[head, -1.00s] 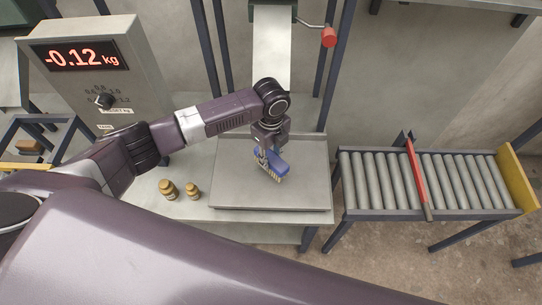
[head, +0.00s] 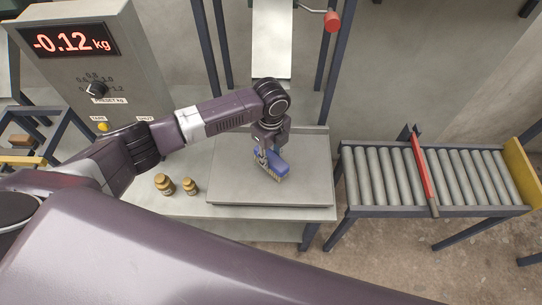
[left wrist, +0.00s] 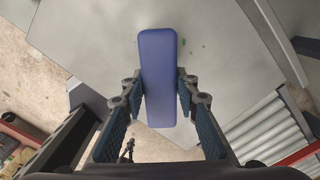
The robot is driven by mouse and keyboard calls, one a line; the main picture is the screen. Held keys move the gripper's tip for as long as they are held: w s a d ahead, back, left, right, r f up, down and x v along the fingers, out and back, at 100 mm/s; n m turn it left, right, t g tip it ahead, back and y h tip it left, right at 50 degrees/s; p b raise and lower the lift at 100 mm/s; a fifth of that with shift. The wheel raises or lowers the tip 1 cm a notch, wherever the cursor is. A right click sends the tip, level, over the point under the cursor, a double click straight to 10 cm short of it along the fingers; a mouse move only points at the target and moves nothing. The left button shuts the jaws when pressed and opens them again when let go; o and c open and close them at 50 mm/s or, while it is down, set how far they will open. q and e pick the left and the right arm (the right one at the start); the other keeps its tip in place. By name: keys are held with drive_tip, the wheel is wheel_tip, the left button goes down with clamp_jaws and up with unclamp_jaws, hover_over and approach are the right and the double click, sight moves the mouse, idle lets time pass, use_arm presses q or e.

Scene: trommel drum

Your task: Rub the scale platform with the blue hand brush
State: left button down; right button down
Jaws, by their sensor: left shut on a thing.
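My left gripper (head: 266,148) is shut on the blue hand brush (head: 271,165), with the light bristles facing down. The brush is over the middle of the grey scale platform (head: 226,184); I cannot tell for sure whether the bristles touch it. In the left wrist view the blue back of the brush (left wrist: 158,75) lies between the two fingers (left wrist: 158,105). A few small greenish specks (left wrist: 188,43) show on the platform beside it. My right gripper is not in view.
Two small brass weights (head: 176,185) stand on the bench left of the platform. A display box (head: 90,60) reading -0.12 kg stands at the back left. A roller conveyor (head: 385,180) with a red bar (head: 423,170) is to the right. A chute (head: 272,40) hangs behind.

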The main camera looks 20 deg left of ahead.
use_arm(q)
drive_tip(key=shift+f+b, duration=0.55)
drive_tip(key=shift+f, duration=0.5)
